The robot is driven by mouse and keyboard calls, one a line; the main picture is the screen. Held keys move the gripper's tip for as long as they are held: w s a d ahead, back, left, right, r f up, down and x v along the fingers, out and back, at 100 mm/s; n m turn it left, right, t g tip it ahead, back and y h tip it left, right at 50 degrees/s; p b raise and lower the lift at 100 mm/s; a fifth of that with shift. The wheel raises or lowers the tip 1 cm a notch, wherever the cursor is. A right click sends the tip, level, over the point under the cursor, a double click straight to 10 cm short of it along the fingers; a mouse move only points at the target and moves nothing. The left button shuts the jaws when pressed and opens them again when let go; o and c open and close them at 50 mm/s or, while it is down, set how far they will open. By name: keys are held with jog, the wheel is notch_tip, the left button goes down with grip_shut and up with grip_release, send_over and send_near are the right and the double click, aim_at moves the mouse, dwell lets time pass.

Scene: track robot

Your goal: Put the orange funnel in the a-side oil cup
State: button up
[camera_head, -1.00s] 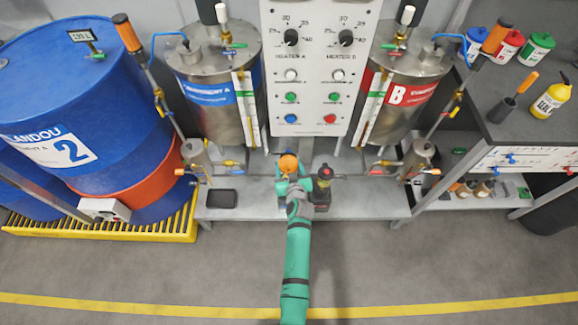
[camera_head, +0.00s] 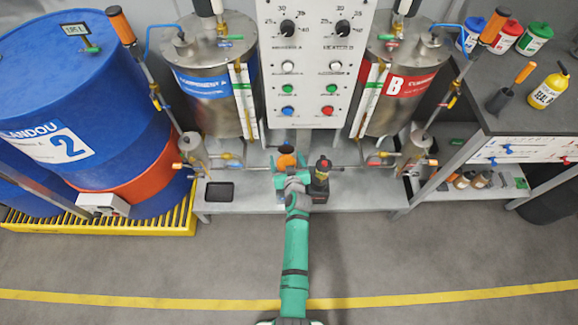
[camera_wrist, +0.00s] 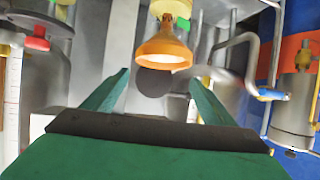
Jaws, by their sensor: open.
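The orange funnel (camera_head: 286,159) stands at the middle of the low bench, below the control panel. In the wrist view the funnel (camera_wrist: 165,48) is upper middle, its wide rim toward the bottom of the picture. My gripper (camera_head: 290,182) is at the near side of the funnel. In the wrist view my gripper (camera_wrist: 159,78) is open and empty; the funnel appears beyond the fingertips, apart from them. The a-side oil cup seems to be the grey metal cup (camera_head: 194,150) left on the bench, below the blue-labelled tank. A similar cup (camera_wrist: 296,112) shows at right in the wrist view.
A dark red-topped object (camera_head: 321,175) stands close to the right of my gripper. A black tray (camera_head: 219,190) lies on the bench at left. Pipes and valves run along the back. A blue drum (camera_head: 75,110) is at left, a shelf (camera_head: 510,130) at right.

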jog(key=shift+s+r, duration=0.15)
jog(key=shift+r, duration=0.3)
jog(key=s+a+r+m+h, duration=0.1)
jog(key=s+r+m, duration=0.15)
jog(key=s, duration=1.25)
jog(key=s+a+r+m+h, duration=0.1)
jog(key=s+r, duration=0.3)
jog(key=s, duration=1.2)
jog(key=s+d+r+n+t, duration=0.1)
jog(key=s+d+r+t, duration=0.1)
jog(key=s+r, duration=1.4)
jog(key=shift+s, duration=0.35)
